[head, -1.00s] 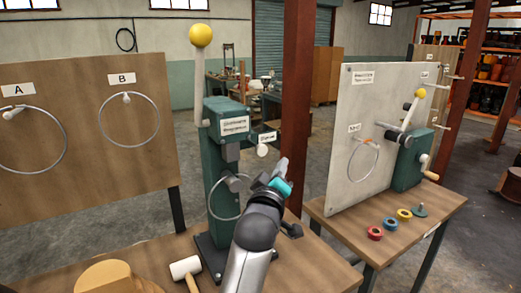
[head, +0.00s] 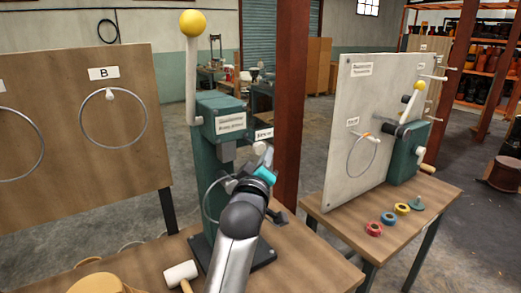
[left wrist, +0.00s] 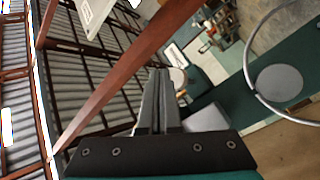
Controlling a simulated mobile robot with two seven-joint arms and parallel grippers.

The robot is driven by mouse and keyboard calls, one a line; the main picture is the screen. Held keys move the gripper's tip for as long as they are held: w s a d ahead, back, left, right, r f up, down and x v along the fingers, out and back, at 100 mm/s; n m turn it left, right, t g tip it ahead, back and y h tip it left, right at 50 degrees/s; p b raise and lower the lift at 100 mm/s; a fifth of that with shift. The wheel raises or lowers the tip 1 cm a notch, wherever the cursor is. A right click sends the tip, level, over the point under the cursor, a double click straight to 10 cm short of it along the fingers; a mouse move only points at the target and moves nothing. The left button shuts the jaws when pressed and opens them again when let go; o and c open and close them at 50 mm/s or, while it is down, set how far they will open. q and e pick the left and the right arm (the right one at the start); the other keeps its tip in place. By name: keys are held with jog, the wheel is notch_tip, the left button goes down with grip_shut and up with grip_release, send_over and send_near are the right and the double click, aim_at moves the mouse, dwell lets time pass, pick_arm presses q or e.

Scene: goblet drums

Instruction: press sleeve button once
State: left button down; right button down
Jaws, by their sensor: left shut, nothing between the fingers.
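The green machine (head: 212,160) stands on the near wooden table, with a yellow-knobbed lever on its left side. A side arm carries a small label (head: 264,133), probably the sleeve label. A pale round button (head: 259,148) shows just below that label, partly behind my gripper. My left gripper (head: 267,157) is shut and empty, pointing up toward the button. In the left wrist view the shut fingers (left wrist: 160,80) point at a pale round piece (left wrist: 178,78), probably the button, right beside the fingertips. I cannot tell whether they touch.
A metal ring (head: 214,200) hangs at the machine's front, close to my arm. A white mallet (head: 181,273) lies on the near table. A board (head: 80,130) with rings stands left. A red post (head: 296,100) rises behind. A second table (head: 400,225) stands right.

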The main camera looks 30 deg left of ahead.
jog(key=shift+a, duration=0.3)
dwell(0.7)
pick_arm(q)
jog(key=shift+a, duration=0.15)
pick_arm(e)
jog(key=shift+r, duration=0.15)
pick_arm(q)
jog(key=shift+w+a+p, duration=0.2)
jog(key=shift+a+p, duration=0.1)
pick_arm(e)
jog(key=shift+d+r, duration=0.15)
pick_arm(q)
jog(key=shift+w+a, duration=0.3)
jog(key=shift+a, duration=0.55)
pick_arm(e)
jog(key=shift+r, duration=0.1)
dwell(1.1)
pick_arm(q)
jog(key=shift+d, duration=0.1)
jog(key=shift+s+d+p, duration=0.25)
jog(key=shift+d+p, duration=0.05)
jog(key=shift+d, duration=0.25)
jog(key=shift+s+d+p, duration=0.25)
jog(key=shift+d, duration=0.3)
pick_arm(e)
jog(key=shift+r, duration=0.5)
